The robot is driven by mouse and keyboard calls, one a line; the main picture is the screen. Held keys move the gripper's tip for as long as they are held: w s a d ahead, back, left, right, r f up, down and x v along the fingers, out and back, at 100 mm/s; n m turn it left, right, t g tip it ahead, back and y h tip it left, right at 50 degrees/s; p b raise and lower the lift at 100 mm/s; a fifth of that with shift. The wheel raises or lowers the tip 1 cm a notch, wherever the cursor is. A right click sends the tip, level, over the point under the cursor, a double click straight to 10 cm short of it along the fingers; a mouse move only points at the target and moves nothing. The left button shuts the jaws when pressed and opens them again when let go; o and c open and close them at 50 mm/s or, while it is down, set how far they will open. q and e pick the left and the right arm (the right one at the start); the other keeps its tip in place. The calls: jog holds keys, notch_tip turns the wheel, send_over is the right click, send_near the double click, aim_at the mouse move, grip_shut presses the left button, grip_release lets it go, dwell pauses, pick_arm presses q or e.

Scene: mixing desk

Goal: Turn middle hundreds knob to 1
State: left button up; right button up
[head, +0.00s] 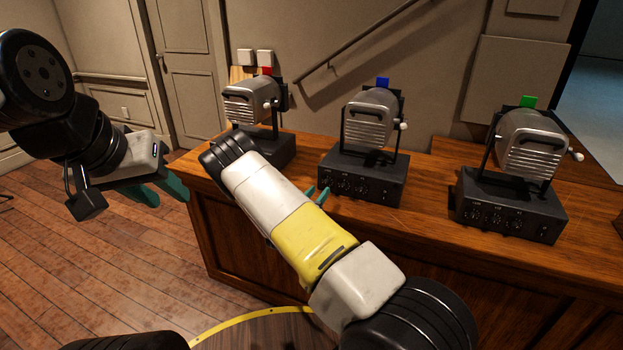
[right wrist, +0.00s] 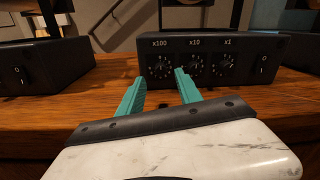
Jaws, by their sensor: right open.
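The middle device, a black control box (head: 362,180) with a silver ribbed drum and blue tag above, stands on the wooden desk. In the right wrist view its face carries three round dials labelled x100, x10 and x1. The hundreds knob (right wrist: 159,67) is the leftmost, under x100; its setting is too small to read. My right gripper (right wrist: 158,82) is open, teal fingers pointing at the box. The hundreds knob shows between its fingertips, with no visible contact. In the head view my right arm partly hides this gripper. My left gripper (head: 170,200) is open and empty, left of the desk.
A similar device with a red tag (head: 266,71) stands to the left, partly behind my right arm. Another with a green tag (head: 527,101) stands to the right. A power switch (right wrist: 264,65) sits at the box's right end. Bare desk top (head: 415,215) lies between the boxes.

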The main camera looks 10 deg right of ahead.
aim_at(325, 184)
jog(key=shift+x, duration=2.3)
grip_shut()
